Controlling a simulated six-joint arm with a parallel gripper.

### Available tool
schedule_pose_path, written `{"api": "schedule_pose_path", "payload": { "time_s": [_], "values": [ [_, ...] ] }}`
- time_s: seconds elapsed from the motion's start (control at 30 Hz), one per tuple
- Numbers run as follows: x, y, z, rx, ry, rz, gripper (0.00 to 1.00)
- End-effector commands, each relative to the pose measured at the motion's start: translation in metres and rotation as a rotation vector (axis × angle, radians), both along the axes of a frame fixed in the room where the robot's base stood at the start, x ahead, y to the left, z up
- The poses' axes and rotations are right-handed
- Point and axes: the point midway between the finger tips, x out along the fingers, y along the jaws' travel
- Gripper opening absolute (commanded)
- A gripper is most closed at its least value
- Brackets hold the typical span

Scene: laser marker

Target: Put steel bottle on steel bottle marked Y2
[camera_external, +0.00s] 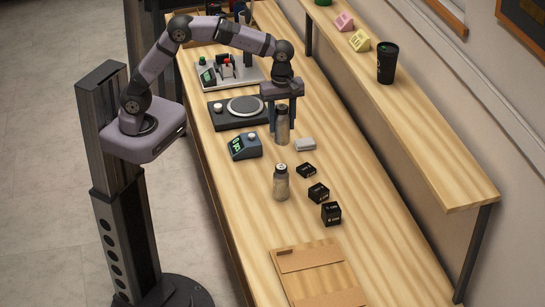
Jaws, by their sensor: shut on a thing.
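My gripper (282,125) points down over the middle of the bench, shut on a steel bottle (282,137) with a dark cap. The bottle is upright between the fingers, which cover part of its sides. I cannot tell whether its base touches the bench. No Y2 mark is readable on either bottle.
A dark device with a green display (244,147) and a black unit with a round plate (240,111) are left of my gripper. A pale block (305,145) and black boxes (318,193) lie to the right. A cardboard piece (318,275) is at the front. A raised shelf (430,140) runs along the right.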

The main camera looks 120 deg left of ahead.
Motion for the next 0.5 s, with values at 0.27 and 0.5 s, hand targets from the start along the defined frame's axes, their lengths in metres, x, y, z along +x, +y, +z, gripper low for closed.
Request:
{"api": "schedule_pose_path", "payload": {
  "time_s": [0.27,0.5],
  "values": [
    [-0.001,-0.001,-0.035,-0.002,0.005,0.000,0.14],
    [0.000,-0.001,-0.060,-0.001,0.001,0.000,0.14]
  ]
}}
